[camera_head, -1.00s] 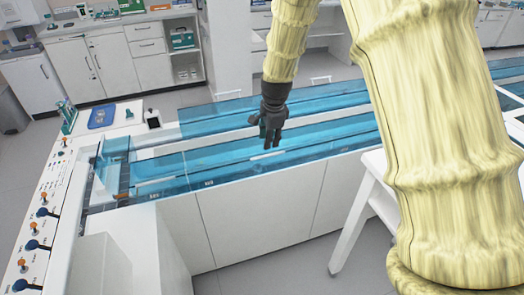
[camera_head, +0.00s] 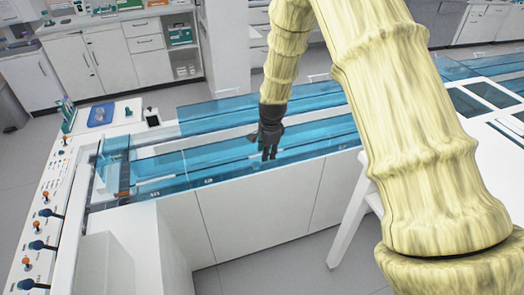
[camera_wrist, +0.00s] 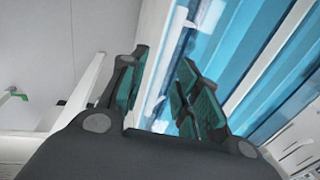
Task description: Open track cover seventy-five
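The track covers are long see-through blue panels over the white track bench. The front cover (camera_head: 222,165) lies along the near edge and looks closed. A rear blue panel (camera_head: 215,115) stands tilted up behind it. The number labels are too small to read, so I cannot tell which cover is seventy-five. My gripper (camera_head: 269,156) points down over the front cover, and its fingertips overlap it in the picture; contact is unclear. In the wrist view my gripper (camera_wrist: 165,78) has its fingers apart with nothing clearly between them. A white handle-like piece (camera_wrist: 178,20) shows beyond the fingers.
A control panel with blue and orange knobs (camera_head: 40,245) runs down the left. A blue tray (camera_head: 100,114) and a tube rack (camera_head: 67,115) sit at the bench's left end. A white table (camera_head: 490,160) stands at the right.

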